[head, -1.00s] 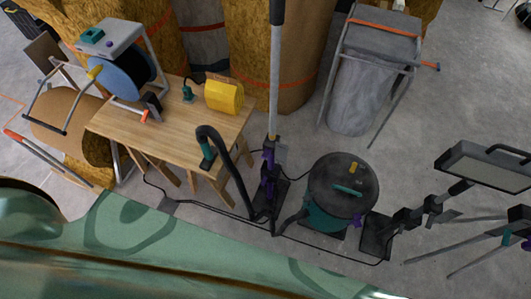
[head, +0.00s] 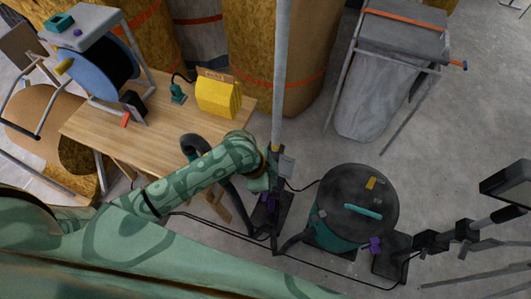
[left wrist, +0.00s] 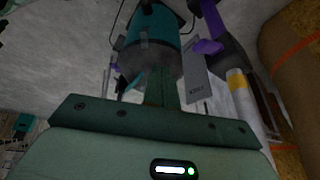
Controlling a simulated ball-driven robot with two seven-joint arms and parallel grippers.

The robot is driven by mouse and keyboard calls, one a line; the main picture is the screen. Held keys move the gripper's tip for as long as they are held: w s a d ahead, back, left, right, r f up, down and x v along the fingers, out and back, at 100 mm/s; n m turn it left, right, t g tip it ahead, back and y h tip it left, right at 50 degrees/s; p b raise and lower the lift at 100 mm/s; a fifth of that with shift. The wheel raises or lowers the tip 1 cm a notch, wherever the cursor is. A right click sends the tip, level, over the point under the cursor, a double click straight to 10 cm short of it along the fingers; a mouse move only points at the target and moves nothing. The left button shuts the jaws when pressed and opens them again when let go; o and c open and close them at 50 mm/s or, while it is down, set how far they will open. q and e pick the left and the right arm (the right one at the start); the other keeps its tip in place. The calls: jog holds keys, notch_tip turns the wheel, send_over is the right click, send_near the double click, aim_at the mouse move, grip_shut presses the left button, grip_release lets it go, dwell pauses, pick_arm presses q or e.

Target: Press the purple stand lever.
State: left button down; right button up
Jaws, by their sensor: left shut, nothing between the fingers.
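The purple stand lever (left wrist: 208,47) shows in the left wrist view, jutting from the dark upright stand, up and right of my fingers. My left gripper is shut and empty, close to the stand's pole. In the left wrist view, the fingers (left wrist: 160,86) are together and a gap shows between them and the lever; contact cannot be told from the head view. My right gripper is not in view.
A teal and black vacuum (head: 352,208) stands right of the stand. A wooden table (head: 110,135) with a yellow box (head: 218,97) and a cable reel stands left. A black hose and cables run around the stand. The tall grey pole (head: 281,75) rises behind my gripper.

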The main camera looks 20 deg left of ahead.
pick_arm(q)
jog(key=w+a+r+m+g+b, duration=0.1)
jog(key=w+a+r+m+g, duration=0.3)
jog(key=w+r, duration=0.6)
jog(key=a+m, duration=0.1)
jog(key=a, duration=0.1)
jog(key=shift+a+r+g, duration=0.3)
jog(key=shift+a+r, duration=0.05)
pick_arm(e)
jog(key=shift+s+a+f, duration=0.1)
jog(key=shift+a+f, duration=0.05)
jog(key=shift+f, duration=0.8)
